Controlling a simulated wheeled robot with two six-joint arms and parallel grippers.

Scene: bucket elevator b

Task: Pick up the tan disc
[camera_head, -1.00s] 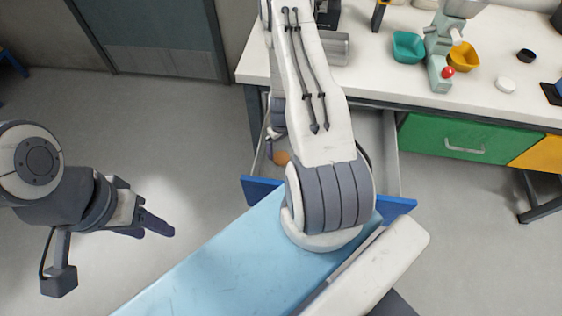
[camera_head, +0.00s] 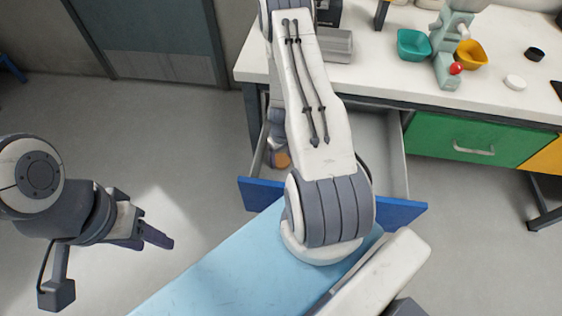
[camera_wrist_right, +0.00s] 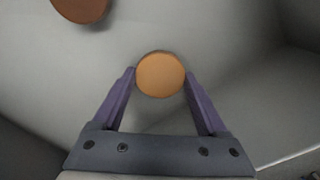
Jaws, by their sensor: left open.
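The tan disc (camera_wrist_right: 160,74) lies between the two purple fingertips of my right gripper (camera_wrist_right: 160,72) in the right wrist view. The fingers stand apart, one on each side, with almost no gap to the disc's edges; I cannot tell whether they press on it. In the head view a tan disc (camera_head: 282,160) shows inside the pulled-out blue-fronted drawer (camera_head: 257,192), beside my right arm. That arm hides much of the drawer and my right gripper there. My left gripper (camera_head: 155,237) is open and empty above the floor at the left.
A darker brown disc (camera_wrist_right: 80,8) lies at the top left of the right wrist view. Pale drawer walls (camera_wrist_right: 290,70) stand close by. The white bench (camera_head: 430,85) holds a teal bowl (camera_head: 413,45) and a yellow bowl (camera_head: 471,54). Floor at left is clear.

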